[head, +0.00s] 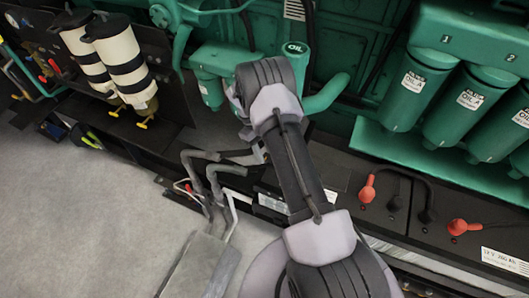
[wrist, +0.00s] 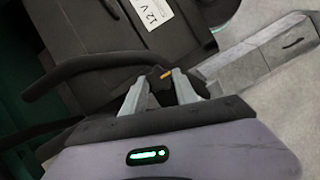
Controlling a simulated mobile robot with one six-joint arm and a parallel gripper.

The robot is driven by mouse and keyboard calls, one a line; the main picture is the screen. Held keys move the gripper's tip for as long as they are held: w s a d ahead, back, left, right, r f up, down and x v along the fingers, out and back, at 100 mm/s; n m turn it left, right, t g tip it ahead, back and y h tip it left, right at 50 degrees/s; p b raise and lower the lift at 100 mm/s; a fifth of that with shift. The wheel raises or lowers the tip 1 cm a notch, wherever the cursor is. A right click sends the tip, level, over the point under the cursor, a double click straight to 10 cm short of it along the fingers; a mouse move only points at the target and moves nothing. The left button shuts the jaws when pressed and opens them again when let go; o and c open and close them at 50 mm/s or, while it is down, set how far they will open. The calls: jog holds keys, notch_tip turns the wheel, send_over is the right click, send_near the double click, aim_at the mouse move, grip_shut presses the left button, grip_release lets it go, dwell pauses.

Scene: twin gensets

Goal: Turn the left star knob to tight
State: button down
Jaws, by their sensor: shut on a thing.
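In the wrist view, my gripper (wrist: 161,84) has its two grey fingers on either side of a dark knob (wrist: 160,90). I take it for the left star knob. A small orange mark shows near the fingertips, beside the knob. The fingers are shut on the knob, and its outline is mostly lost against the dark parts around it. In the head view, my arm covers the knob and the fingertips, so the knob's turn cannot be read there.
A black battery with a 12 V label (wrist: 152,12) and a thick black cable (wrist: 80,69) lie close to my gripper. Green oil filters (head: 456,107) stand to the right, and cream-and-black filters (head: 124,62) to the left. Red-capped battery terminals (head: 367,190) are at right. Grey floor is open at lower left.

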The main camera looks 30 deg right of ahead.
jog(key=c, duration=0.9)
grip_release()
jog(key=shift+c, duration=0.2)
jog(key=p+v, duration=0.4)
jog(key=v, duration=1.3)
jog(key=shift+r+p, duration=0.2)
jog(key=shift+p, duration=0.15)
jog(key=shift+w, duration=0.1)
